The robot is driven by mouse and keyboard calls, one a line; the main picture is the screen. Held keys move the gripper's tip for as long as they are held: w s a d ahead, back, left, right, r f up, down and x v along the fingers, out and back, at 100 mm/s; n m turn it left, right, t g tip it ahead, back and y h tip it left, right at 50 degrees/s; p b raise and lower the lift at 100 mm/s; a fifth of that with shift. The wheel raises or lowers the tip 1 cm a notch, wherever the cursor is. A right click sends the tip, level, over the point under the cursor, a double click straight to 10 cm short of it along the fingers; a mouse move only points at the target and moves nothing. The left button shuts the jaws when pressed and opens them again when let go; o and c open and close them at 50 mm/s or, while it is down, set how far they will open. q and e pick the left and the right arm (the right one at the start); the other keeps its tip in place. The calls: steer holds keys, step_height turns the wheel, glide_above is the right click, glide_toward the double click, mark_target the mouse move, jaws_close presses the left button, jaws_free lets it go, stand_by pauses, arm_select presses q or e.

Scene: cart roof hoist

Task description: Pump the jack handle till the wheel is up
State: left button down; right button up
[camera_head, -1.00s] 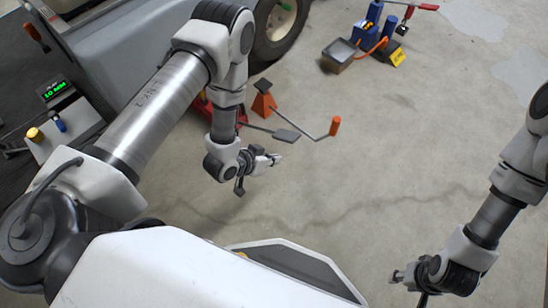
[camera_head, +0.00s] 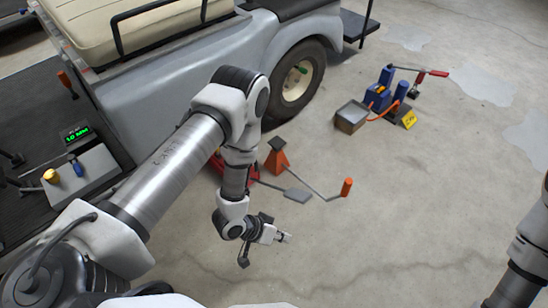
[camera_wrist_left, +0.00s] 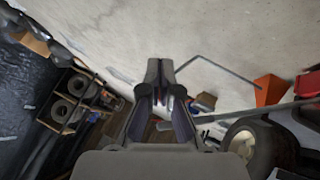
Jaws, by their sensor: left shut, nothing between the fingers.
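The red jack (camera_head: 222,166) sits on the floor beside the cart, mostly hidden behind my left arm. A thin bent rod with an orange grip (camera_head: 346,187) and a bar with a flat grey pad (camera_head: 298,195) reach out from beside it. The cart wheel (camera_head: 297,83) has a dark tyre and cream hub; I cannot tell whether it touches the floor. My left gripper (camera_head: 287,238) is shut and empty, nearer me than the pad and grip, and apart from both. Its fingers show in the left wrist view (camera_wrist_left: 160,68). My right gripper is out of view.
An orange stand (camera_head: 277,156) is by the jack. A blue unit (camera_head: 379,97) with a red lever, a grey tray (camera_head: 351,117) and a yellow tag stand farther back. A box with a green-lit display (camera_head: 76,134) is at left. Floor at centre right is clear.

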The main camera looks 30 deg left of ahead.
arm_select(q)
steer(key=a+g, duration=0.1)
steer(key=a, duration=0.1)
steer(key=t+h+b, duration=0.2)
steer(key=t+b, duration=0.1)
steer(key=b, duration=0.1)
glide_toward(300, 191)
steer(key=a+r, duration=0.4)
steer(key=r, duration=0.2)
steer(key=shift+s+a+f+n, duration=0.15)
steer(key=shift+s+n, duration=0.25)
steer(key=shift+s, duration=0.05)
steer(key=b+x, duration=0.3)
steer(key=x, duration=0.2)
steer(key=b+x, duration=0.3)
steer(key=x, duration=0.1)
steer(key=shift+f, duration=0.6)
steer(key=shift+d+f+b, duration=0.9)
steer(key=shift+f+b, duration=0.25)
steer(key=shift+f, duration=0.05)
steer(key=shift+s+d+f, duration=0.2)
steer(key=shift+d+f, duration=0.1)
steer(key=shift+d, duration=0.1)
